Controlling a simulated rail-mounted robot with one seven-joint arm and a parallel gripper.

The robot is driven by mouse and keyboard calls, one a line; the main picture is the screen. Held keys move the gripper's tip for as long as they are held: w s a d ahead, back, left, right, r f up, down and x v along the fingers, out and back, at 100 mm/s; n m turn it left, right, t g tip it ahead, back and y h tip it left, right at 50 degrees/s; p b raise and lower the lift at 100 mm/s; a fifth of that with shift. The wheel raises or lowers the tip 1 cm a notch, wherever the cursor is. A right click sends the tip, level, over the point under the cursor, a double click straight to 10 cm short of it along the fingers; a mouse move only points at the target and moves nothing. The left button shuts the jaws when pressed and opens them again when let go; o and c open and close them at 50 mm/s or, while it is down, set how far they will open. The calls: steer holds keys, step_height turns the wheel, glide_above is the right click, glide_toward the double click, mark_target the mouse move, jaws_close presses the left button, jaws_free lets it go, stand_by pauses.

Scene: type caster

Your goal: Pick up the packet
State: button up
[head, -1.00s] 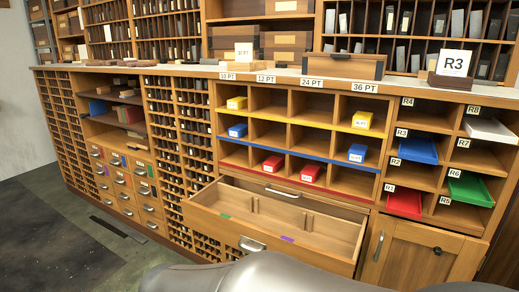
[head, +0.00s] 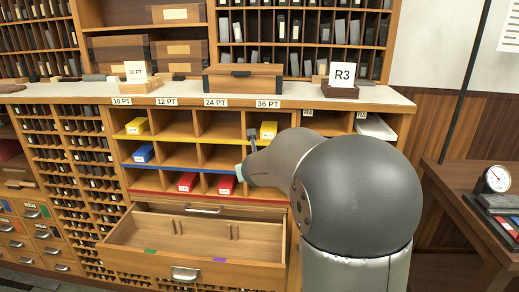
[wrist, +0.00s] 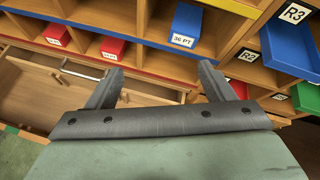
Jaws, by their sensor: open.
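Several small packets lie in the pigeonholes. In the head view these are a yellow packet (head: 137,126) at the left, another yellow packet (head: 268,130) under 36 PT, a blue packet (head: 143,154) and red packets (head: 187,182) (head: 227,184). In the wrist view a blue packet labelled 36 PT (wrist: 186,24) lies ahead of the fingers, with the red packets (wrist: 57,35) (wrist: 113,48) to its left. My gripper (wrist: 162,70) is open and empty, apart from the packets. In the head view my arm hides the blue 36 PT packet's compartment.
An open drawer (head: 190,264) juts out below the pigeonholes. Trays stand right of them, including a blue tray (wrist: 290,48) by the R3 label. A card reading R3 (head: 342,75) stands on the counter. A side table (head: 450,178) is at the right.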

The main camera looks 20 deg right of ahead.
steer(key=shift+w+d+f+m+g+h+p, duration=0.1)
steer(key=shift+w+d+f+m+h+p, duration=0.2)
steer(key=shift+w+d+f+m, duration=1.25)
steer(key=shift+w+d+f+g+h+p, duration=0.1)
steer(key=shift+w+d+f+h+p, duration=0.45)
steer(key=shift+w+d, duration=2.05)
steer(key=shift+w+d+f+m+g+h, duration=0.1)
steer(key=shift+w+d+f+m, duration=1.05)
steer(key=shift+w, duration=2)
steer(key=shift+a+f+n, duration=0.15)
steer(key=shift+f+n, duration=0.1)
steer(key=shift+n, duration=0.15)
steer(key=shift+c, duration=0.2)
steer(key=c, duration=1.5)
steer(key=shift+r, duration=0.1)
